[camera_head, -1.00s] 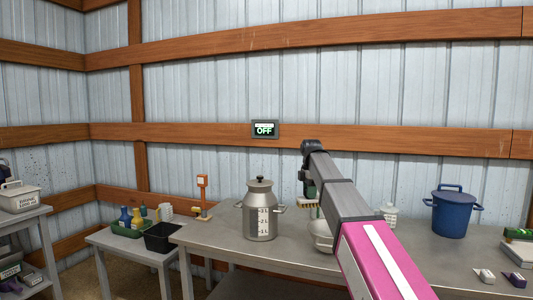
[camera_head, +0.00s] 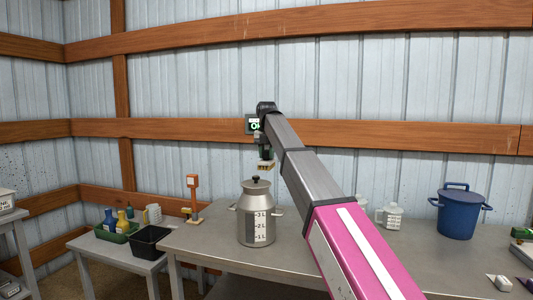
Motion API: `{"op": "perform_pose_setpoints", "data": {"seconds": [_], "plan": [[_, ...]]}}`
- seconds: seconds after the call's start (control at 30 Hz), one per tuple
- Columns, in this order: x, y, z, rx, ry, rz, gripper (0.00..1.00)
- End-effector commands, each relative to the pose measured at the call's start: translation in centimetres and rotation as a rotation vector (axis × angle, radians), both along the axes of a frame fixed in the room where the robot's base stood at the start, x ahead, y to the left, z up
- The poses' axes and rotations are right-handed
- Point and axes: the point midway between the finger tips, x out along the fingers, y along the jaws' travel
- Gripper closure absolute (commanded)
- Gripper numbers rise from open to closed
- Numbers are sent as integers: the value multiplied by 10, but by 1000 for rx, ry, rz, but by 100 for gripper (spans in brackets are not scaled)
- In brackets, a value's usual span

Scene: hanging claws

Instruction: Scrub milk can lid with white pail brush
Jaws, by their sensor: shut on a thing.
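The silver milk can (camera_head: 256,215) stands upright on the grey table, with volume marks on its front. Its lid (camera_head: 257,187), with a dark knob, sits on top. My gripper (camera_head: 264,153) is shut on a small brush (camera_head: 266,166) with a pale head, seen just above and slightly right of the lid's knob. In this view a small gap shows between the brush and the knob. The brush's handle is mostly hidden by the gripper, and its colour is hard to tell.
A blue lidded pail (camera_head: 459,213) and a white jug (camera_head: 391,216) stand on the table (camera_head: 200,245) to the right. An orange stand (camera_head: 194,198) is at the back left. A lower table holds a black bin (camera_head: 150,240) and a green tray with bottles (camera_head: 117,231). My arm hides the table's middle.

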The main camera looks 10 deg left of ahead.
Motion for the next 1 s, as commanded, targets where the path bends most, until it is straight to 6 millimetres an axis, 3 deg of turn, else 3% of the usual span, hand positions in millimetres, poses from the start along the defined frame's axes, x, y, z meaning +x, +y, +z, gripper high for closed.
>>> {"op": "perform_pose_setpoints", "data": {"seconds": [0.63, 1.0], "plan": [[0, -1, -54, 0, 0, -3, 87], [0, 0, -63, 0, -1, -3, 87]]}}
